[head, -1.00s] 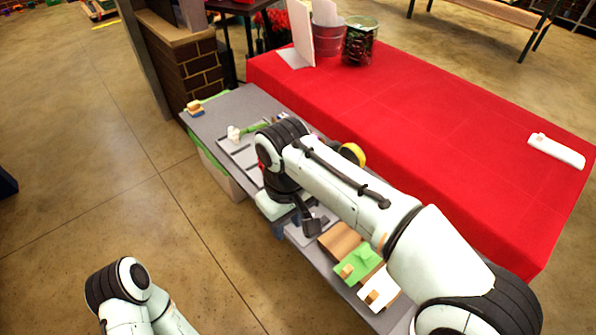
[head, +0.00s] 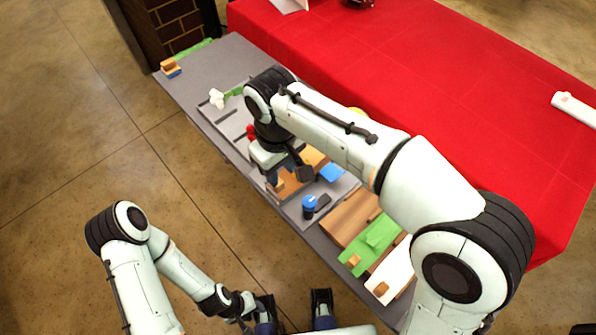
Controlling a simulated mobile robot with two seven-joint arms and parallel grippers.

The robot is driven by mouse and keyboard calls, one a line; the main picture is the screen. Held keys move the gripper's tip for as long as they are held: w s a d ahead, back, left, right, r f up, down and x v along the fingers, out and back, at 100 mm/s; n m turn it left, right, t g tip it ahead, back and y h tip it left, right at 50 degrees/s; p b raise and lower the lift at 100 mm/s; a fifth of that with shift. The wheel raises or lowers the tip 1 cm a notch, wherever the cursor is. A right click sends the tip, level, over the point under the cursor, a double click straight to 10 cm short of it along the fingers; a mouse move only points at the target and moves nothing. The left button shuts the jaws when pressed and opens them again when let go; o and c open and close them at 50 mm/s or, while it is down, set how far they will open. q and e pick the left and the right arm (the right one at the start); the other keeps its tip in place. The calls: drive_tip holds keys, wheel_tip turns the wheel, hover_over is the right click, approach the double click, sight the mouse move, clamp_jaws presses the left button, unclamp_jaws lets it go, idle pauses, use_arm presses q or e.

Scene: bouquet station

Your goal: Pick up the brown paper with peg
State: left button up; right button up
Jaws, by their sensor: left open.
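A brown sheet (head: 350,215) lies on the grey bench beside a green sheet (head: 374,242) with a small wooden peg (head: 354,262). I cannot make out a peg on the brown sheet. A white sheet (head: 394,273) with a peg (head: 381,289) lies nearest. Another orange-brown piece (head: 290,184) lies under my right gripper (head: 290,176), which is partly hidden by its own arm; whether it holds anything is unclear. My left gripper (head: 294,306) is open and empty, low in front of the bench, apart from the sheets.
The grey bench (head: 195,75) holds a tray with blue items (head: 309,203) and a white flower (head: 217,97). A red-covered table (head: 420,85) stands behind it. My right arm crosses above the bench. The floor at left is clear.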

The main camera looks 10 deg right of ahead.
sight(287, 184)
drive_tip(key=f, duration=0.3)
drive_tip(key=f+b, duration=0.1)
drive_tip(key=f, duration=0.1)
drive_tip(key=shift+w+a+f, duration=0.15)
drive_tip(key=shift+a+f, duration=0.15)
drive_tip(key=shift+c, duration=0.3)
clamp_jaws()
